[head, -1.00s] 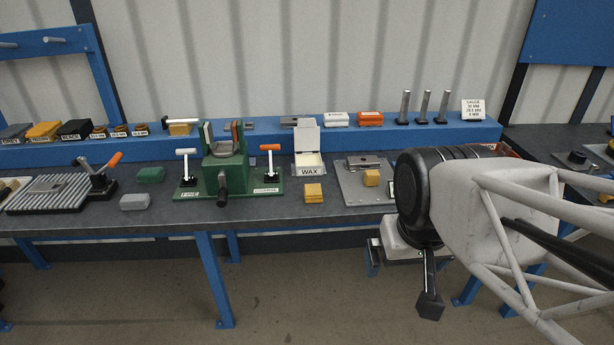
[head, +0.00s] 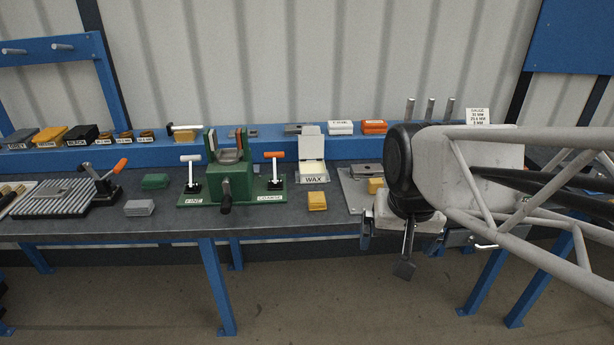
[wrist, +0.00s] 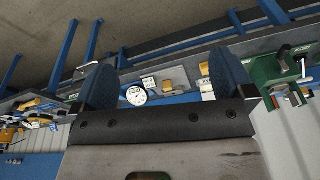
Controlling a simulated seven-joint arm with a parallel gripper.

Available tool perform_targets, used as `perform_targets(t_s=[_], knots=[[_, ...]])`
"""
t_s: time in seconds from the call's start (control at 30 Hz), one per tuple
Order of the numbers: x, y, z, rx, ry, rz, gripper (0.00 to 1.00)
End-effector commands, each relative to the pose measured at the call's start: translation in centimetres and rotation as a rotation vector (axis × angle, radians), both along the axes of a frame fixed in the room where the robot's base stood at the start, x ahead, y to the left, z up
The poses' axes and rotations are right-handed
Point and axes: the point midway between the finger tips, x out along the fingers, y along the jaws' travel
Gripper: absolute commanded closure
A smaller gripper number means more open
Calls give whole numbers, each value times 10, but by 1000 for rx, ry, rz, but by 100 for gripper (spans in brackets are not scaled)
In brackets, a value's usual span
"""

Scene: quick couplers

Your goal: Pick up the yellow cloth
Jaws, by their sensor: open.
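The yellow cloth (head: 317,200) is a small folded pad lying on the grey bench top, in front of the open WAX box in the head view. My gripper (head: 405,266) hangs in front of the bench edge, right of the cloth and apart from it. In the wrist view its two blue-faced fingers (wrist: 166,82) stand wide apart with nothing between them close up.
A yellow block (head: 376,185) sits on a metal plate right of the cloth. The WAX box (head: 312,178) stands behind the cloth, and the green vise (head: 228,185) with its crank is to the left. The bench front near the cloth is clear.

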Motion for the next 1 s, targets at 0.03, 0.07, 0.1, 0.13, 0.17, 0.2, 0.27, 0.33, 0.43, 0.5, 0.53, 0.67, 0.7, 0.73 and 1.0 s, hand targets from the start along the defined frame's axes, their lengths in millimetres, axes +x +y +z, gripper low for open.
perform_targets(t_s=[0.03, 0.07, 0.1, 0.13, 0.17, 0.2, 0.27, 0.33, 0.43, 0.5, 0.53, 0.67, 0.7, 0.73, 1.0], knots=[[13, 1, 1, 7, 8, -29, 0], [20, 2, 2, 11, 10, -49, 0], [30, 3, 3, 17, 16, -77, 0], [37, 3, 4, 22, 17, -98, 0], [44, 4, 3, 26, 21, -118, 0], [54, 5, 4, 32, 25, -146, 0], [68, 6, 4, 40, 32, -187, 0], [85, 8, 4, 49, 38, -235, 0], [110, 11, 2, 61, 49, -304, 0], [127, 13, 0, 69, 56, -353, 0], [134, 14, 0, 72, 58, -373, 0], [166, 18, -6, 86, 71, -462, 0], [176, 20, -9, 90, 74, -490, 0], [184, 21, -11, 93, 77, -510, 0], [249, 31, -32, 115, 103, -698, 0]])
